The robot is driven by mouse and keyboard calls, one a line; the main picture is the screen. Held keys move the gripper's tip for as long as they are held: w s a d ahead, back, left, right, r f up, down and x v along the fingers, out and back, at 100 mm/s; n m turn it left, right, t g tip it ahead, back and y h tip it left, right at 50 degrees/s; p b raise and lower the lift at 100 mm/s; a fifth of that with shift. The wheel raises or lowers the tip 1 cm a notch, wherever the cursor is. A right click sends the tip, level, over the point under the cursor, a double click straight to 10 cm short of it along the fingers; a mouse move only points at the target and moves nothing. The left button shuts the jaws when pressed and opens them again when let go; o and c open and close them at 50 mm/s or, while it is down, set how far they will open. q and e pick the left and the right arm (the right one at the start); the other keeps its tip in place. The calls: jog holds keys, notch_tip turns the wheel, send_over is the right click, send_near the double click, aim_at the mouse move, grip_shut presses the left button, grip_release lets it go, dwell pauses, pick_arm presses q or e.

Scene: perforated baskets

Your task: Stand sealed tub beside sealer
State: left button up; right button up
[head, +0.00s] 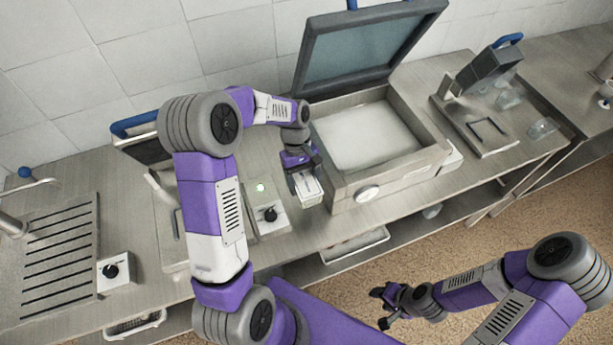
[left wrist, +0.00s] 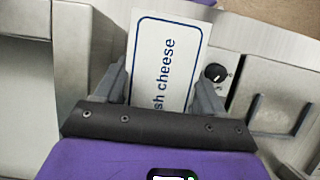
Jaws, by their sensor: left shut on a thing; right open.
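A white tub (head: 308,190) is between the fingers of my left gripper (head: 303,172), on the narrow steel strip between a control box with a green light (head: 262,190) and the open-lidded chamber machine (head: 345,193). In the left wrist view my left gripper (left wrist: 160,95) is shut on the tub, whose blue-bordered lid (left wrist: 150,50) reads "sh cheese"; the rest is covered. I cannot tell whether its base touches the counter. A sealer-like press with a blue handle (head: 135,122) is partly hidden behind my left arm. My right gripper (head: 383,307) is open and empty over the floor.
The chamber machine's raised lid (head: 365,50) leans back toward the tiled wall. Another blue-handled machine (head: 488,68) and clear cups (head: 542,128) stand at right. A slotted drainer (head: 55,250) and knob box (head: 112,270) are at left. A tray (head: 355,245) sits below the counter.

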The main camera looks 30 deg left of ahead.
pick_arm(q)
notch_tip(320, 180, down, 10)
jog(key=b, duration=0.7)
jog(key=shift+w+f, duration=0.1)
jog(key=shift+f+b, duration=0.6)
jog(key=shift+f, duration=0.2)
jog(key=o, duration=1.3)
jog(key=shift+r, duration=0.15)
notch_tip(320, 180, up, 11)
jog(key=p, duration=0.9)
